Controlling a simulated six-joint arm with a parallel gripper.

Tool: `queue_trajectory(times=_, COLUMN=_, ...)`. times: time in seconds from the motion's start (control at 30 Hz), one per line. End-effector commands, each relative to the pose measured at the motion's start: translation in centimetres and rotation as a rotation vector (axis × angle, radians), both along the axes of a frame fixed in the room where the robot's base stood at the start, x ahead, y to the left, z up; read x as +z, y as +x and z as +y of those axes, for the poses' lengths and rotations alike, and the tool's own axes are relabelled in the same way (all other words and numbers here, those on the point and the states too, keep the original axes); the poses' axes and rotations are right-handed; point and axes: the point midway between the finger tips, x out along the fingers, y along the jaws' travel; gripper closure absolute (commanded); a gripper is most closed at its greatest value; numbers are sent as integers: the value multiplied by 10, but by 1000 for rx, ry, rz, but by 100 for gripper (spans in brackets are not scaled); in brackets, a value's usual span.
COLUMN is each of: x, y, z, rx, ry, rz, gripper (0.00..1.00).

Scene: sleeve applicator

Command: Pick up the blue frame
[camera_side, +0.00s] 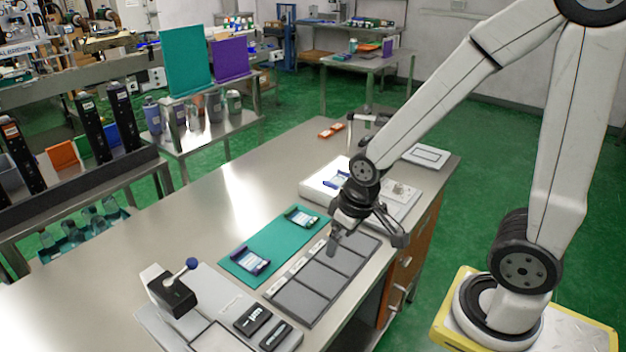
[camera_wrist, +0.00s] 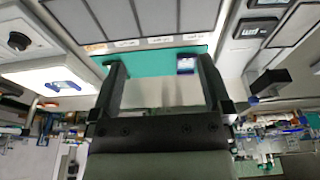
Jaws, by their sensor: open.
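The blue frame (camera_side: 250,261) lies on the near-left part of the teal mat (camera_side: 283,233), with a pale card-like surface inside it. It also shows in the wrist view (camera_wrist: 186,65), beside the right finger. A green frame (camera_side: 301,217) with a pale and blue inside lies farther back on the same mat. My gripper (camera_side: 335,242) is above the grey compartment tray, to the right of the mat and apart from both frames.
The grey compartment tray (camera_side: 318,281) runs along the mat's right side. A white device (camera_side: 325,187) holding a blue piece stands behind. A fixture with a blue-knobbed lever (camera_side: 192,264) and black blocks (camera_side: 252,320) stands in front. The table left of the mat is bare.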

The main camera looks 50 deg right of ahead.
Motion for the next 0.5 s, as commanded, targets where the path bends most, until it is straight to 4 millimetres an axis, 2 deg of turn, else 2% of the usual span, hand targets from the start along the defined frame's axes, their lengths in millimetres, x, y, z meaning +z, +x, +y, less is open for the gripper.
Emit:
queue_trajectory(times=0.27, x=4, y=35, z=-17, rx=145, ry=-44, rz=25, gripper=0)
queue_trajectory(times=0.5, x=7, y=84, z=-50, rx=381, ry=-100, rz=66, gripper=0)
